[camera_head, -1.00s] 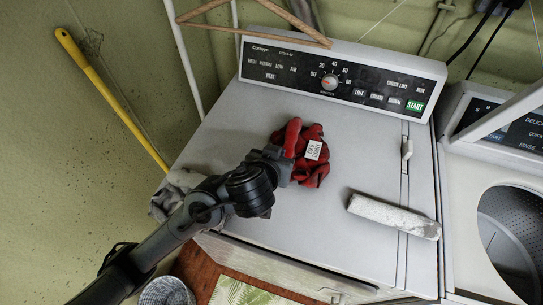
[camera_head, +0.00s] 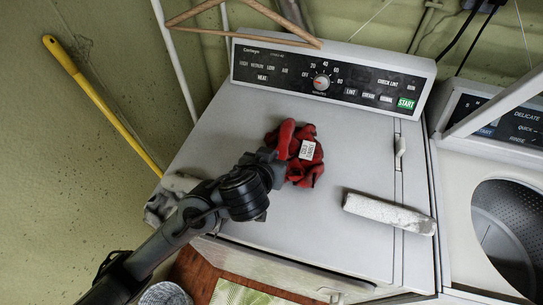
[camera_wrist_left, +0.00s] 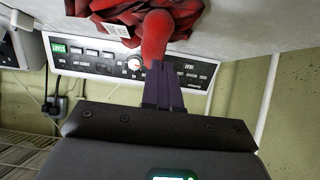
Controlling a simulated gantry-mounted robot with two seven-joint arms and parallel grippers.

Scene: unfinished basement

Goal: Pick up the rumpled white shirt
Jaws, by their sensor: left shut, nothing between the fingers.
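I see no plainly white shirt. A rumpled red cloth item (camera_head: 306,170) with a white printed tag lies on top of the dryer, and it also shows in the left wrist view (camera_wrist_left: 95,15). A crumpled grey-white cloth (camera_head: 165,200) hangs at the dryer's left front corner, partly behind my left arm; I cannot tell what garment it is. My left gripper (camera_head: 277,163) is at the left side of the red item. In the left wrist view its fingers (camera_wrist_left: 160,72) are shut and empty, their tips at a rounded red part. I cannot tell whether they touch.
The dryer top (camera_head: 225,130) is mostly clear. A whitish cylinder (camera_head: 389,213) lies at its right front. A wooden hanger (camera_head: 245,28) is by the control panel (camera_head: 325,78). A yellow pole (camera_head: 100,100) leans at the left. An open-drum washer (camera_head: 508,230) stands at the right.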

